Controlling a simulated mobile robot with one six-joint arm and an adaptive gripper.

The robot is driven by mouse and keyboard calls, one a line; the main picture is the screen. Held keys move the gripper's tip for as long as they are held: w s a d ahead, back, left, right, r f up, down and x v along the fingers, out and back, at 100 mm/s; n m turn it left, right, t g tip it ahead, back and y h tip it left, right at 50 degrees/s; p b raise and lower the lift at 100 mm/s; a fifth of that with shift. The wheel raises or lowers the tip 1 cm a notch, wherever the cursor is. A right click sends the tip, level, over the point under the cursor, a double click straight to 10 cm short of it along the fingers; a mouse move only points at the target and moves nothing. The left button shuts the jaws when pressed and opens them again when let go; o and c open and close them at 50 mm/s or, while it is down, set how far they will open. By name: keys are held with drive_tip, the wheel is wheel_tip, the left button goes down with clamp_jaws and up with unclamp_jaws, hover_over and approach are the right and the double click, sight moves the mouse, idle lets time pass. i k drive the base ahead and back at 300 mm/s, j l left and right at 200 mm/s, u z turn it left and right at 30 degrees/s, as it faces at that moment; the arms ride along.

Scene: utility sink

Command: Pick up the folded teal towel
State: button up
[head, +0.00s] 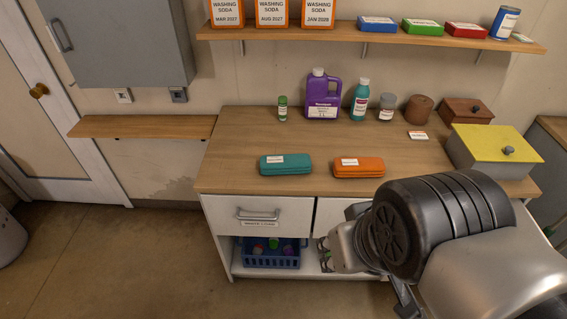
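A teal, flat, rounded piece (285,165) with a white label lies near the front edge of the wooden counter, left of the middle. It looks more like a slim case than a towel; I cannot tell which, and no other teal folded thing shows. A similar orange piece (358,167) with a white label lies just to its right, a small gap apart. My gripper (324,255) is in front of the cabinet, below the counter top and lower right of the teal piece, not touching it. It is small and partly hidden by my arm, so its opening is unclear.
Bottles, including a purple jug (323,97), stand along the back of the counter (235,150). A grey box with a yellow lid (495,146) is at right. A shelf (370,35) hangs above. A blue basket (270,256) sits below the drawer (258,214). Counter behind the teal piece is clear.

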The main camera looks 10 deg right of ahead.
sight(299, 163)
drive_tip(key=i+z, duration=0.35)
drive_tip(key=i, duration=0.75)
